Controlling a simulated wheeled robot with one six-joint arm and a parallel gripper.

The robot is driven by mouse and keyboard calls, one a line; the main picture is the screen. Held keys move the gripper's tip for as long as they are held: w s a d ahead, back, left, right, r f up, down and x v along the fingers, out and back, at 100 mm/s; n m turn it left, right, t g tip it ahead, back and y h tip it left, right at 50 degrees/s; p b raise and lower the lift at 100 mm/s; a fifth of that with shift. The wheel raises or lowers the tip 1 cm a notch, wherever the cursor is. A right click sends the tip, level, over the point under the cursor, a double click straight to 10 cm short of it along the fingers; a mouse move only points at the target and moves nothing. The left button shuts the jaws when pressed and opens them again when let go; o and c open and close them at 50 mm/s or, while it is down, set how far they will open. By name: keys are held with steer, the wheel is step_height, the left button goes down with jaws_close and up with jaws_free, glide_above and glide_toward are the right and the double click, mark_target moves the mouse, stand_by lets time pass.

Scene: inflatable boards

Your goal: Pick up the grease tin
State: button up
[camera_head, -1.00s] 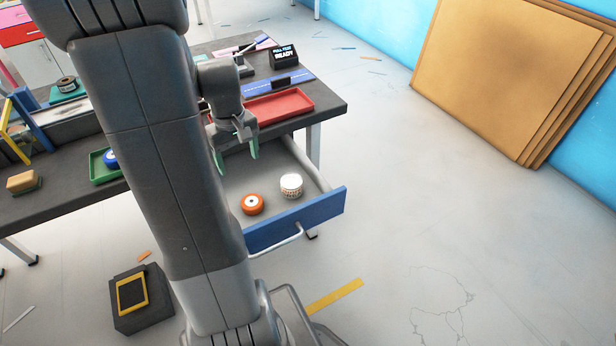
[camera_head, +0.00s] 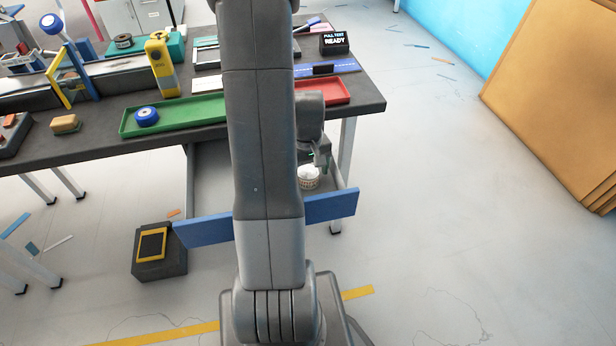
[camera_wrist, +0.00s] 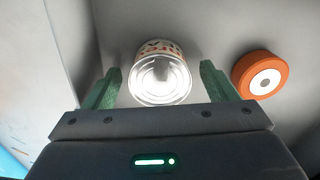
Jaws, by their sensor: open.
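The tin (camera_wrist: 161,75), round with a pale shiny lid and orange-and-dark print on its side, stands in the open drawer. I take it to be the grease tin. In the wrist view it sits between and a little beyond the two green fingers of my gripper (camera_wrist: 160,88), which is open and holds nothing. In the head view the tin (camera_head: 308,178) shows just below my gripper (camera_head: 318,158), near the drawer's right side. My arm hides much of the drawer's middle in that view.
An orange roll (camera_wrist: 260,75) with a white centre lies in the drawer, right of the tin in the wrist view. The drawer's blue front (camera_head: 330,206) and side walls enclose the space. Above is the dark bench (camera_head: 365,100) with a red tray (camera_head: 335,92) and green tray (camera_head: 190,113).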

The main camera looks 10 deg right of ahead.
steer(key=shift+f, duration=0.3)
steer(key=c, duration=1.1)
steer(key=shift+r, duration=0.15)
